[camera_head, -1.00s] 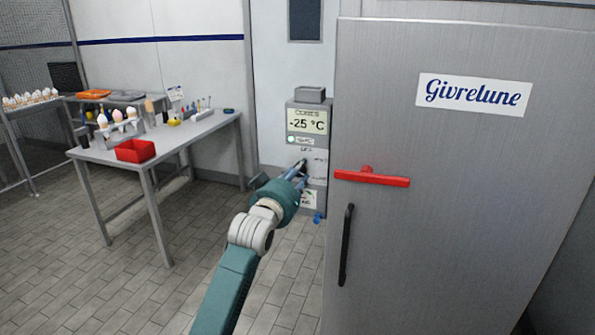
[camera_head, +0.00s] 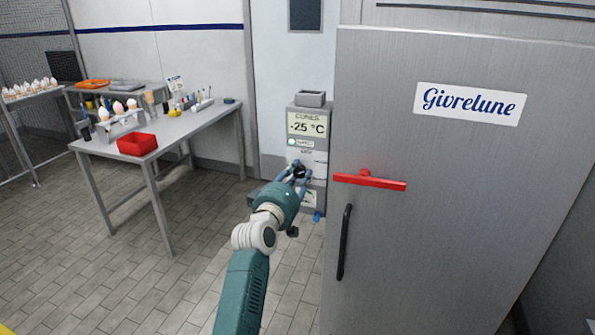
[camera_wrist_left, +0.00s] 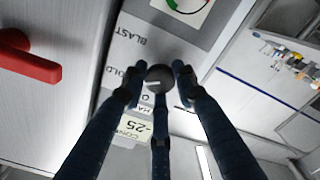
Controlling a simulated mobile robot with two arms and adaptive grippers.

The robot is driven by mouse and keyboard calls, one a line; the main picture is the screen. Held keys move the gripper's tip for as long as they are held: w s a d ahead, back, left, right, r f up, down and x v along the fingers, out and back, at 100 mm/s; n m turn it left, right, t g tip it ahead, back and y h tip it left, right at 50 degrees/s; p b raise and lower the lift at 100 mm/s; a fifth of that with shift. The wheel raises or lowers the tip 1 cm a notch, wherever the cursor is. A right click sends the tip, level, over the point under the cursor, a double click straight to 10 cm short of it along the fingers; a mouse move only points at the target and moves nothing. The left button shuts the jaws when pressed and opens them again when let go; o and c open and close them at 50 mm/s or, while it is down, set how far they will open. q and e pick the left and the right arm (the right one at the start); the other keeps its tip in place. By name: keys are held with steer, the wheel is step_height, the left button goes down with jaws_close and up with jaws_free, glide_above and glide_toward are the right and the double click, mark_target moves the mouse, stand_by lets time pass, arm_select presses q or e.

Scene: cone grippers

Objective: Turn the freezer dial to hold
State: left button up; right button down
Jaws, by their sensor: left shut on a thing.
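The freezer dial is a dark round knob (camera_wrist_left: 160,78) on a grey control box (camera_head: 322,150) beside the freezer (camera_head: 440,230). The box's display (camera_head: 306,124) reads -25 °C. In the left wrist view the words BLAST, a partly hidden "OLD" and "HA" stand around the knob, upside down. A pale mark shows on the knob's face. My left gripper (camera_wrist_left: 158,80) has its dark blue fingers around the knob, shut on it. In the head view the gripper (camera_head: 299,172) covers much of the dial. My right gripper is not in view.
The freezer door with a red handle (camera_head: 370,181) and a black bar (camera_head: 345,243) stands close right of my left arm. A table (camera_head: 200,128) with a red box (camera_head: 137,144) and cones stands at the left. Tiled floor lies clear between.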

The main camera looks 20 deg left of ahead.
arm_select(q)
steer(key=shift+d+f+n, duration=0.15)
steer(key=shift+f+n, duration=0.25)
steer(key=shift+f, duration=0.05)
steer(key=o, duration=1.2)
steer(key=shift+c, duration=0.2)
steer(key=shift+r, duration=0.25)
steer(key=s, duration=1.2)
